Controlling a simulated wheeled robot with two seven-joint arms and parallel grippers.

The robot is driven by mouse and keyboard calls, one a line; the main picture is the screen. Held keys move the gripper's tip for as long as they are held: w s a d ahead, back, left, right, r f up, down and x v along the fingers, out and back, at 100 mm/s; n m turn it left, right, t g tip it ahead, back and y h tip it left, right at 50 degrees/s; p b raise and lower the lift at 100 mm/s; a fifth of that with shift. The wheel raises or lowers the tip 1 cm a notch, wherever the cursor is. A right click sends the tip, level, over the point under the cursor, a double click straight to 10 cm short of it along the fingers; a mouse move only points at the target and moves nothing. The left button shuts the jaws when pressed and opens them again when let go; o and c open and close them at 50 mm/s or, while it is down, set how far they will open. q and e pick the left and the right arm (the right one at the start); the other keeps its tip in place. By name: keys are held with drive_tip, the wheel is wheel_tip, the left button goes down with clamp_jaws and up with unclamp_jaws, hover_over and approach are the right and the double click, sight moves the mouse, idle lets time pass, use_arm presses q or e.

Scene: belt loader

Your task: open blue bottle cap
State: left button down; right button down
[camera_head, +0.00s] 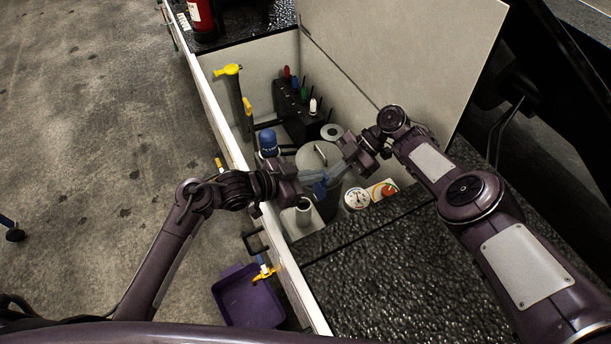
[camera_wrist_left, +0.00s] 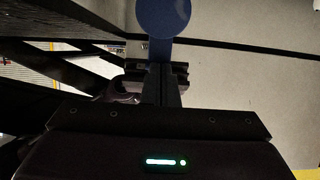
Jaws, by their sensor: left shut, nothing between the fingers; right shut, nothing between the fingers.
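A blue cap (camera_head: 267,139) tops an upright bottle-like part inside the open compartment, just above my left gripper in the head view. My left gripper (camera_head: 308,181) is shut and empty, pointing right across the compartment. A second blue part (camera_head: 320,189) lies just beyond its fingertips. A round blue disc on a short stem (camera_wrist_left: 163,17) shows above the shut left fingers (camera_wrist_left: 160,85) in the left wrist view; I cannot tell which blue part it is. My right gripper (camera_head: 347,157) is shut and empty, facing my left one above a grey cylinder (camera_head: 316,160).
The compartment's pale side wall (camera_head: 222,118) and raised lid (camera_head: 405,55) bound the space. A round gauge (camera_head: 356,199), yellow-handled valves (camera_head: 227,70) and a row of coloured knobs (camera_head: 303,93) stand inside. A purple bin (camera_head: 247,296) sits outside on the floor.

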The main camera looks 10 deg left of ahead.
drive_tip(key=shift+s+a, duration=0.1)
drive_tip(key=shift+a, duration=0.15)
